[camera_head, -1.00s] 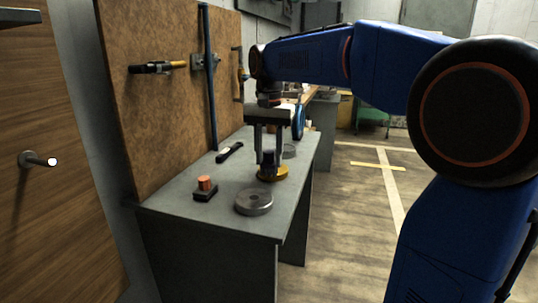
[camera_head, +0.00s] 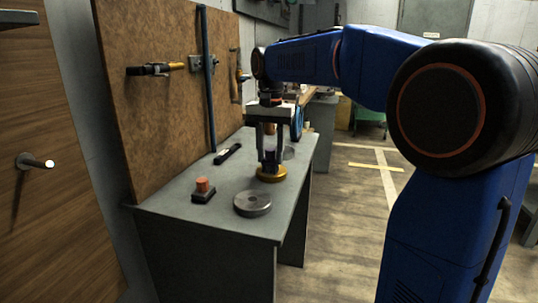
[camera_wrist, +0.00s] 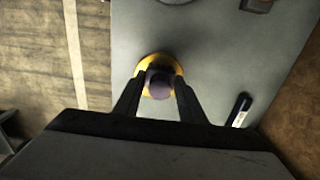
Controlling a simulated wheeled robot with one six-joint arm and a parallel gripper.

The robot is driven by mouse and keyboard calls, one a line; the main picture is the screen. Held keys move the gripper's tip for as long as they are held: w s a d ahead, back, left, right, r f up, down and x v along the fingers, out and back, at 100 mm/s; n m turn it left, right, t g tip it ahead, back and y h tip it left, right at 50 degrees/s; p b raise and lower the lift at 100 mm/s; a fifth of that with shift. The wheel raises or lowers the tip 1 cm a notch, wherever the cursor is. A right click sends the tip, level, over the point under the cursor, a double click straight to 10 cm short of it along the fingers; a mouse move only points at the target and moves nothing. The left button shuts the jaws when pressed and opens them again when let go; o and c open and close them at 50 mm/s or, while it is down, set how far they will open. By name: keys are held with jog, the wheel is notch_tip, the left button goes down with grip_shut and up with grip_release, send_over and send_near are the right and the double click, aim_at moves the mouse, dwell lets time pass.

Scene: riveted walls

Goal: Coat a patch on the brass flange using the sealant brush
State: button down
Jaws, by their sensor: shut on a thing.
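The brass flange (camera_head: 272,174) is a yellow ring-like disc lying on the grey bench. In the wrist view its yellow rim (camera_wrist: 143,68) shows around a dark purple, round-topped piece. My gripper (camera_head: 270,160) points straight down over the flange, its two dark fingers shut on this upright piece, which I take to be the sealant brush (camera_wrist: 160,83). The fingertips (camera_wrist: 160,88) lie on either side of it. Its lower end is hidden, so I cannot tell whether it touches the flange.
A grey round disc (camera_head: 253,204) and a small dark block with an orange knob (camera_head: 203,190) stand nearer on the bench. A black tool with a pale label (camera_head: 227,154) lies behind. A brown board (camera_head: 160,110) with mounted tools rises on the left. Open floor (camera_head: 345,230) lies right.

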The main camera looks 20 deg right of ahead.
jog(key=shift+s+a, duration=0.45)
jog(key=shift+s, duration=0.2)
jog(key=shift+s+a, duration=0.45)
jog(key=shift+s, duration=0.15)
jog(key=shift+w+d, duration=0.5)
jog(key=shift+w, duration=0.2)
jog(key=shift+w+d, duration=0.45)
jog(key=shift+w, duration=0.2)
jog(key=shift+s+a+f, duration=0.1)
jog(key=shift+s+a, duration=0.4)
jog(key=shift+s, duration=0.2)
jog(key=shift+s, duration=0.1)
jog(key=shift+s+a, duration=0.45)
jog(key=shift+s, duration=0.05)
jog(key=shift+w+d, duration=0.5)
jog(key=shift+w, duration=0.15)
jog(key=shift+w, duration=0.1)
